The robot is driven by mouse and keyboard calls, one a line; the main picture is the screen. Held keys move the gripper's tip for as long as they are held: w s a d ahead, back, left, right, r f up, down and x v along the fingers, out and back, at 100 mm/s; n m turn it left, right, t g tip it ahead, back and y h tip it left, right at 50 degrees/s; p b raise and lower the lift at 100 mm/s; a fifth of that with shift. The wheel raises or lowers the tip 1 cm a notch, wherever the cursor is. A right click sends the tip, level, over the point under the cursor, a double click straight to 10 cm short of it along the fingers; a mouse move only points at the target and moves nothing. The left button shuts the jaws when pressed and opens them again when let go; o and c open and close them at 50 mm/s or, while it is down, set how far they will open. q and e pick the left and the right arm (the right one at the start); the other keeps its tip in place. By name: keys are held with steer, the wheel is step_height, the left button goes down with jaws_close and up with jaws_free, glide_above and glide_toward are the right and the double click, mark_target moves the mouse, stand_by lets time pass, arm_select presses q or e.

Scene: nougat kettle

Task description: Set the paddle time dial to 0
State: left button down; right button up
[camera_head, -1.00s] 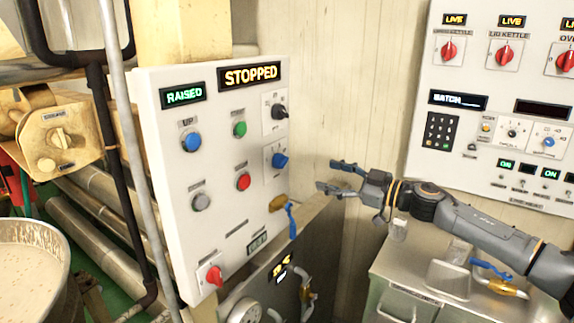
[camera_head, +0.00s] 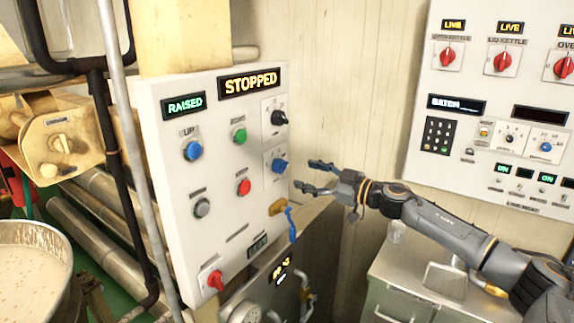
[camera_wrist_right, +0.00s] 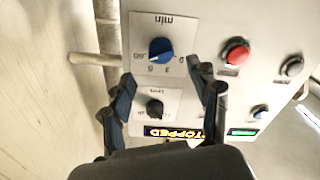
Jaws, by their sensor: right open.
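The paddle time dial is a blue knob (camera_head: 279,165) on a white plate at the right edge of the white control panel, below a black knob. It also shows in the right wrist view (camera_wrist_right: 160,50), upside down, with "min" and a number scale around it. Its exact setting is too small to read surely. My right gripper (camera_head: 305,174) is open and empty, just right of the dial and apart from it. In the right wrist view its two fingers (camera_wrist_right: 163,85) are spread on either side, with the dial ahead between them. My left gripper is not in view.
The black knob (camera_head: 279,118) sits close to the dial. The panel (camera_head: 222,150) has green, red and blue buttons and reads RAISED and STOPPED. A yellow-brown part (camera_head: 278,207) with a blue strap hangs below the dial. Another panel (camera_head: 480,90) stands at right.

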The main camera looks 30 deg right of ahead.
mark_target(286, 168)
steer(key=p+x, duration=0.2)
steer(key=x, duration=0.4)
steer(key=shift+w+a+r+p, duration=0.15)
steer(key=shift+w+p, duration=0.1)
steer(key=shift+p, duration=0.1)
steer(key=shift+w+a, duration=0.15)
steer(key=shift+w, duration=0.15)
steer(key=c, duration=1.2)
steer(key=shift+o, duration=0.2)
